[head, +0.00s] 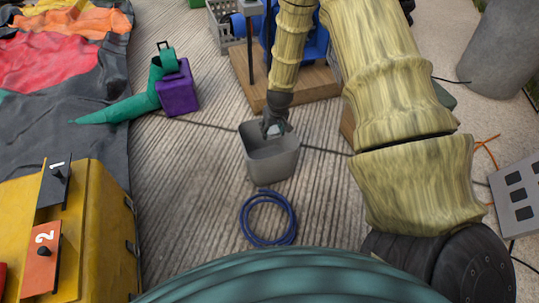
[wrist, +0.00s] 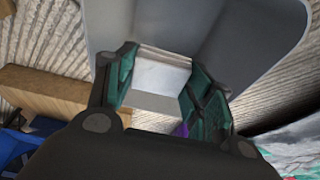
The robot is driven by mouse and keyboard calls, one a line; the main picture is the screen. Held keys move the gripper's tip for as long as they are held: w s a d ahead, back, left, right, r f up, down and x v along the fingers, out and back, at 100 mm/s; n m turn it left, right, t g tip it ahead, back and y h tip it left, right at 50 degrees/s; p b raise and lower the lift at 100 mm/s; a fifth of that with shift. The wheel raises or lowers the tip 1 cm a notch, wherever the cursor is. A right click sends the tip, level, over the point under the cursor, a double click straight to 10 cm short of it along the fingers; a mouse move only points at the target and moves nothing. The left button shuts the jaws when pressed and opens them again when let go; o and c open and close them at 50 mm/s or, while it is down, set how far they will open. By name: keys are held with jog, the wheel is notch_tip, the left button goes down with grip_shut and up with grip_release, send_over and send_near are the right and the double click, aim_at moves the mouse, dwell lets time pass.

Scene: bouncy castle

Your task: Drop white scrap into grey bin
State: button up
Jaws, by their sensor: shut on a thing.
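My gripper (head: 274,129) is over the open top of the grey bin (head: 270,165), near its far rim. In the wrist view my gripper (wrist: 160,80) is shut on the white scrap (wrist: 161,76), a pale flat-faced piece held between its two green-padded fingers. The grey bin (wrist: 240,45) fills the upper part of that view, behind the scrap. In the head view the scrap is mostly hidden by my gripper. The bin stands upright on the ribbed floor.
A coiled blue hose (head: 268,218) lies in front of the bin. A wooden platform (head: 300,88) stands behind it. A purple box (head: 178,88) with a green blower is at the left. A yellow cabinet (head: 95,230) is at the near left. A dark cable runs past the bin.

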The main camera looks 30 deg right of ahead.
jog(key=shift+f, duration=0.1)
jog(key=o, duration=0.8)
jog(key=shift+o, duration=0.2)
jog(key=v, duration=1.2)
